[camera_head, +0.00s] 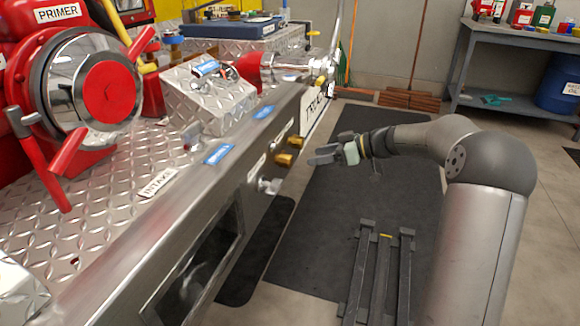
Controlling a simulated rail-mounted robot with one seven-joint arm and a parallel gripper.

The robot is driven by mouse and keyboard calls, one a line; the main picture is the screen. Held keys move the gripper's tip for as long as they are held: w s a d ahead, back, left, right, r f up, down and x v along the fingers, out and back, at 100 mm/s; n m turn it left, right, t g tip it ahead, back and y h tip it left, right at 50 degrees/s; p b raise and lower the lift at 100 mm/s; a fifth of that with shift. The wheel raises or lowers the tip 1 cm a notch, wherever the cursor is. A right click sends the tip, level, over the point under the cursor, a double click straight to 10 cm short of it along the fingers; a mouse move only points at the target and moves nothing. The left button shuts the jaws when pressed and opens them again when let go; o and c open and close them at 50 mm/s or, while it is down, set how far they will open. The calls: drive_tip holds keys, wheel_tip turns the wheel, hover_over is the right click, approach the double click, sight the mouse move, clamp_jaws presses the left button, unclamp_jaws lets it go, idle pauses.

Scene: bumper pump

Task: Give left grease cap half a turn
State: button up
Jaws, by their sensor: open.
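Two brass-yellow caps stick out of the front face of the metal bumper, and I take them for the grease caps. The left one (284,159) is lower and nearer. The other one (296,141) is just up and right of it. My gripper (316,155) is open and empty, to the right of both caps, with its fingers pointing left towards the bumper. A gap shows between the fingertips and the left cap. The caps' marks and exact turn angle are too small to tell.
A silver fitting (268,186) protrudes just below and left of the caps. The bumper (190,185) carries a red primer valve (92,85) and a treadplate box (208,95). A dark mat (335,215) covers the floor. A workbench (520,40) stands at the back right.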

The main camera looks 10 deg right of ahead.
sight(292, 161)
drive_tip(key=b+x, duration=0.2)
drive_tip(key=x, duration=0.7)
drive_tip(key=shift+w+a+f, duration=0.15)
drive_tip(key=shift+a, duration=0.15)
drive_tip(key=c, duration=1)
